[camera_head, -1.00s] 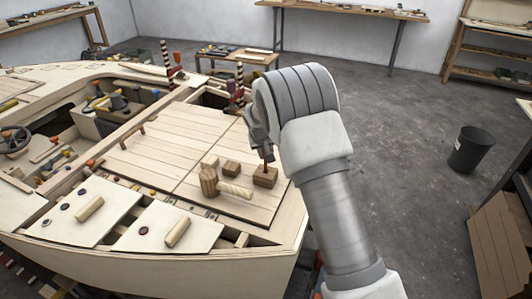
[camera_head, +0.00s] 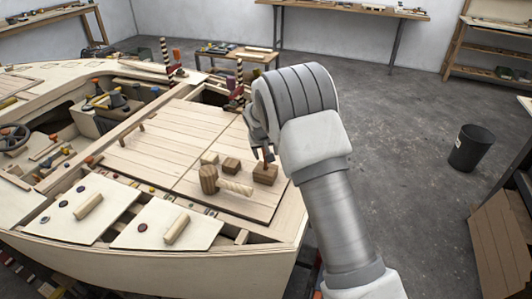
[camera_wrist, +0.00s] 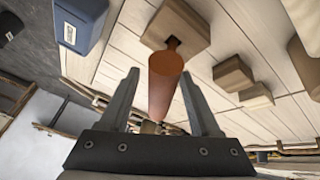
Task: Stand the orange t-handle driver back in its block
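The orange t-handle driver (camera_wrist: 164,85) shows in the wrist view as an orange-brown shaft, its far end at the dark hole in the wooden block (camera_wrist: 190,22). It looks in line with the hole; how deep it sits I cannot tell. My gripper (camera_wrist: 160,75) has its two fingers apart, one on each side of the driver, with a visible gap at the left finger. In the head view the block (camera_head: 265,175) lies on the plank deck, and my gripper (camera_head: 262,154) is just above it. The driver is mostly hidden there by the fingers.
Two small wooden blocks (camera_head: 231,165) (camera_head: 209,158) and a wooden mallet (camera_head: 208,180) lie left of the block on the deck (camera_head: 155,160). A blue box (camera_wrist: 78,22) stands nearby in the wrist view. The deck further left is mostly clear.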

